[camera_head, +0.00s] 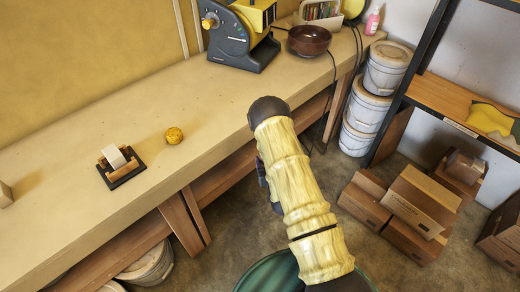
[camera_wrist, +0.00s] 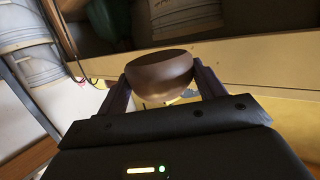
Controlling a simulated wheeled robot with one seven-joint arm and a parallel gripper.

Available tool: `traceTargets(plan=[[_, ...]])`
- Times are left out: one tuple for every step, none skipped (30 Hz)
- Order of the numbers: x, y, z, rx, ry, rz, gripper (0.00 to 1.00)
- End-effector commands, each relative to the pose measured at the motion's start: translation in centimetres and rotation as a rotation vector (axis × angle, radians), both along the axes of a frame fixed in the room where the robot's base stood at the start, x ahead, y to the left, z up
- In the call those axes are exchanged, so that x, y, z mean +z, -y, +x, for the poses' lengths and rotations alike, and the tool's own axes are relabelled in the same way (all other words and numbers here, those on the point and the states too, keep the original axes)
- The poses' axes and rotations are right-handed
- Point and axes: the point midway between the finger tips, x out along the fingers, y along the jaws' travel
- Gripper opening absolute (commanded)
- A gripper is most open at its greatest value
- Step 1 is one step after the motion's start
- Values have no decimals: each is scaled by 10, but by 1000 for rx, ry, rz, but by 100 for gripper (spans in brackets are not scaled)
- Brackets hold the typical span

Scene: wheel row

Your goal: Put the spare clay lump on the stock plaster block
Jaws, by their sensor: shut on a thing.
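My gripper (camera_wrist: 163,88) is shut on a smooth, rounded brown lump (camera_wrist: 160,70), which looks like the spare clay lump, with one finger on each side of it. In the head view my arm hides the gripper and the lump. A pale block (camera_head: 6,194) sits on the bench, cut off by the left picture edge. It may be the stock plaster block, but I cannot tell for sure.
The bench (camera_head: 70,140) is mostly clear around these things. A grey and yellow machine (camera_head: 232,38) and a brown bowl (camera_head: 309,40) stand at its far end. Stacked buckets (camera_head: 366,108), cardboard boxes (camera_head: 420,200) and a shelf (camera_head: 455,103) are at the right.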

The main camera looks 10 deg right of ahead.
Motion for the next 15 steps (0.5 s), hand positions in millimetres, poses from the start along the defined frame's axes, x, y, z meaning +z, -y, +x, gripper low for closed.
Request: traceTargets(plan=[[-17, 1, 1, -1, 5, -1, 33], [-23, 1, 1, -3, 5, -2, 33], [-31, 1, 1, -4, 5, 0, 33], [-36, 2, 1, -5, 5, 0, 33], [-42, 2, 1, -6, 5, 0, 33], [-49, 2, 1, -7, 5, 0, 33], [-54, 2, 1, -7, 5, 0, 33], [-58, 2, 1, -7, 5, 0, 33], [-62, 2, 1, -7, 5, 0, 33], [-65, 2, 1, -7, 5, 1, 33], [-67, 2, 1, -6, 5, 1, 33], [-68, 2, 1, -6, 5, 1, 33], [-68, 2, 1, -6, 5, 2, 33], [-68, 2, 1, -6, 5, 2, 33], [-68, 2, 1, -6, 5, 2, 33]])
